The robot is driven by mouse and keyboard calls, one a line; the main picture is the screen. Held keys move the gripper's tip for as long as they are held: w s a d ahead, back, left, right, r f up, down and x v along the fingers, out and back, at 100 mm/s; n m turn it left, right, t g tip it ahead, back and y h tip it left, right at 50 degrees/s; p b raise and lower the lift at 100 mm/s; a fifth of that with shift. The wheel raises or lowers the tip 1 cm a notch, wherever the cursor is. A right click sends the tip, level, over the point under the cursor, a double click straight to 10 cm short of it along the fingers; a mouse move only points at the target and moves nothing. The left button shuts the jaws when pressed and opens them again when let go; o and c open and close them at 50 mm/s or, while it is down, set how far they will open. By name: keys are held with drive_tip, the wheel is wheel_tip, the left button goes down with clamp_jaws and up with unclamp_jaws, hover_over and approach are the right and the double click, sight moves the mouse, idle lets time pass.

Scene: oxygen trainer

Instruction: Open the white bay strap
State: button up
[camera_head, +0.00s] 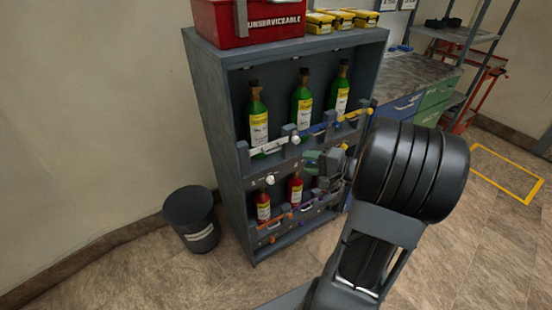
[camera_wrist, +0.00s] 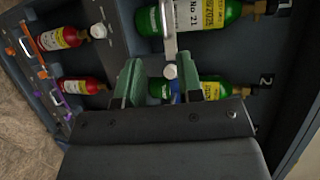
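The white bay strap (camera_head: 268,147) runs across the front of the left upper bay, before a green bottle (camera_head: 257,118). In the wrist view the white strap (camera_wrist: 168,28) comes down from the top edge to a white knob (camera_wrist: 169,71). My gripper (camera_head: 310,160) is at the cabinet front, just right of and below the strap's right end. In the wrist view its green fingers (camera_wrist: 159,75) stand apart, with the knob seen between their tips. I cannot tell whether either finger touches it.
A blue strap (camera_head: 320,128) and a yellow strap (camera_head: 354,114) cross the other upper bays. Red bottles stand below behind orange (camera_head: 274,221) and purple (camera_head: 308,205) straps. A dark bin (camera_head: 191,218) stands left of the cabinet (camera_head: 215,130). A red box (camera_head: 225,27) is on top.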

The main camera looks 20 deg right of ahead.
drive_tip(key=d+x, duration=0.1)
drive_tip(key=x, duration=1.2)
drive_tip(key=shift+w+t+h, duration=0.3)
drive_tip(key=shift+w, duration=0.2)
drive_tip(key=shift+d, duration=0.1)
clamp_jaws()
